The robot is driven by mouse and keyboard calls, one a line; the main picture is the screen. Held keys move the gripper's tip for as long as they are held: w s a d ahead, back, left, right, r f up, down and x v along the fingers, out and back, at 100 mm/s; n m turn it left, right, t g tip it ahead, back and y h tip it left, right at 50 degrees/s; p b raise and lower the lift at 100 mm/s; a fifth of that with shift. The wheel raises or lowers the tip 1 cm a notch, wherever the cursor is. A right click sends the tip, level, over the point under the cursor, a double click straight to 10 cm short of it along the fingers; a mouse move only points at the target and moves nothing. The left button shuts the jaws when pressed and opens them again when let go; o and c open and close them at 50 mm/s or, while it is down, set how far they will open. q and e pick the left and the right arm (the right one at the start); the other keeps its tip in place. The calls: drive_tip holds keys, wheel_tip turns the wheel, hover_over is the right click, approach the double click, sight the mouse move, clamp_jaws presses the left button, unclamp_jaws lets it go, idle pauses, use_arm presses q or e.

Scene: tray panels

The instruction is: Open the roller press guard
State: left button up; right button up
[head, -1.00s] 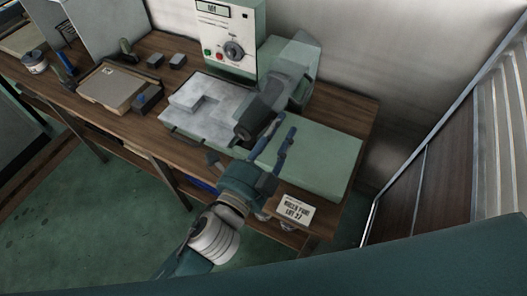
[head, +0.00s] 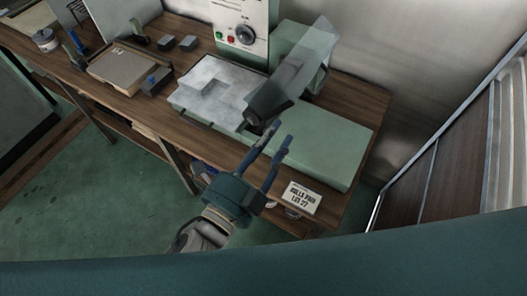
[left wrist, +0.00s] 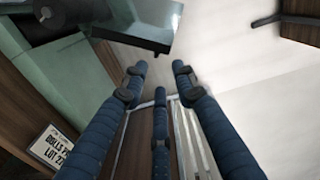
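The roller press has a green housing (head: 290,42) and a low green bed (head: 325,150) at the right end of the bench. Its guard (head: 287,75) is a smoky see-through panel, tilted, with its upper end by the housing and a dark lower end over the bed. My left gripper (head: 277,140) is open and empty, just below the guard's lower end in the head view. In the left wrist view its fingers (left wrist: 160,78) are spread with nothing between them, and the guard's edge (left wrist: 140,40) lies beyond them, apart. My right gripper is not in view.
A grey metal plate (head: 213,88) lies left of the bed. A control panel with a knob (head: 240,25) stands behind. A lot card (head: 301,197) is at the bench's front right. A tray (head: 115,68) and small blocks sit left. A sliding door is at right.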

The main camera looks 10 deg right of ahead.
use_arm(q)
drive_tip(key=shift+b+v, duration=0.55)
drive_tip(key=shift+v, duration=1.55)
